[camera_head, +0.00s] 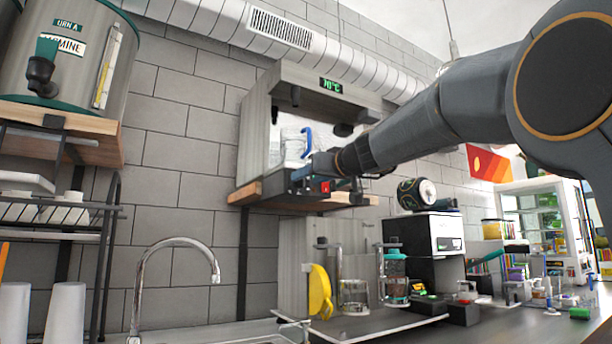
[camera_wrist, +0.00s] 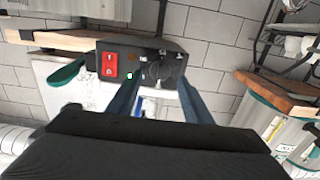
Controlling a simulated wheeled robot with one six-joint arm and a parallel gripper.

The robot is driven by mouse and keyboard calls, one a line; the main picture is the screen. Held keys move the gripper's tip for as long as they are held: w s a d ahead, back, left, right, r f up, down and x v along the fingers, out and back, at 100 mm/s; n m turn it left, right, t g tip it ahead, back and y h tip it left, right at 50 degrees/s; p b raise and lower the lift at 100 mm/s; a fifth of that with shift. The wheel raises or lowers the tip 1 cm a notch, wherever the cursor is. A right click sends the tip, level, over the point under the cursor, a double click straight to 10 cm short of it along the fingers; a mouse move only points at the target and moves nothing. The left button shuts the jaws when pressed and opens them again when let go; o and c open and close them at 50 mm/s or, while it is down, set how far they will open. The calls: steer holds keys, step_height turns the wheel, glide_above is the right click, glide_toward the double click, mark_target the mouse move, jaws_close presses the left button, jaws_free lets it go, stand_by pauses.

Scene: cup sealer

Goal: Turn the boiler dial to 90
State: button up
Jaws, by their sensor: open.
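The boiler (camera_head: 340,90) is a grey box unit on a wooden wall shelf, and its green display (camera_head: 331,85) reads 70°C. In the wrist view, which looks upside down, its black control panel (camera_wrist: 137,50) has a red switch (camera_wrist: 110,65) and small lights. A dark round dial (camera_wrist: 170,68) sits on that panel. My gripper (camera_head: 310,180) is at the front of the boiler's lower panel. In the wrist view my gripper (camera_wrist: 160,86) has two blue fingers apart, with the dial roughly between their tips. I cannot tell whether they touch it.
A wooden shelf (camera_head: 246,194) bears the boiler. A tea urn (camera_head: 75,50) stands on another shelf at left. A tap (camera_head: 172,243), a black-and-white machine (camera_head: 440,235) and a yellow item (camera_head: 320,291) stand below. Bare tiled wall lies between the two shelves.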

steer(key=shift+x, duration=1)
steer(key=c, duration=1)
